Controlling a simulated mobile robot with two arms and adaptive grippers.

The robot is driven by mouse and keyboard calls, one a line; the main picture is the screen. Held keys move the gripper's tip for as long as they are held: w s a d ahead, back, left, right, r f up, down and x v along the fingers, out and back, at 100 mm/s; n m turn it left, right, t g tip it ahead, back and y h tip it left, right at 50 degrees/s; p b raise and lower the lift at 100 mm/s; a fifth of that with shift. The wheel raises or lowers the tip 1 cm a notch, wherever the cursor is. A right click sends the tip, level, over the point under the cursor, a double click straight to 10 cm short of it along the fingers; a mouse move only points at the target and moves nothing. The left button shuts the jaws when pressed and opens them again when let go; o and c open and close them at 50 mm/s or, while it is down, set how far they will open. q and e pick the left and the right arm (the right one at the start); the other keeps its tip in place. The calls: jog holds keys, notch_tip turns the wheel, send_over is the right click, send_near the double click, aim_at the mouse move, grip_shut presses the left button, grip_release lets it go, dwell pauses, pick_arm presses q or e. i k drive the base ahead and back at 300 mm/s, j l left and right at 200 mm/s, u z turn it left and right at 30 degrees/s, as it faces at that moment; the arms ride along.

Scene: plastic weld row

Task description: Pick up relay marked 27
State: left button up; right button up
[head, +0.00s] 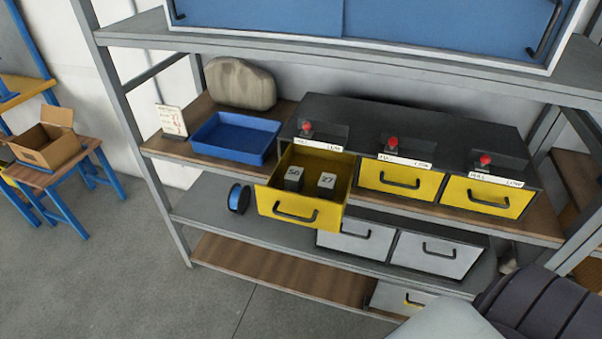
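The relay marked 27 (326,184) stands in the open yellow drawer (295,208), the leftmost of three in a black cabinet. It is a small dark block with a pale top that bears the number. A similar relay, whose number looks like 56 (293,177), stands to its left in the same drawer, a little apart. Neither gripper shows in the head view.
Two shut yellow drawers (401,181) sit to the right, with red knobs above. A blue tray (236,137), a small sign (171,121) and a grey-brown rounded object (240,84) share the shelf. A blue spool (239,198) lies below. Floor at left front is clear.

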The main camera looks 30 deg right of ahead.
aim_at(326, 183)
jog(key=k+l, duration=0.1)
jog(key=l, duration=0.45)
jog(key=k+l, duration=0.1)
jog(key=l, duration=0.45)
jog(key=k+l+u, duration=0.1)
jog(key=l, duration=0.5)
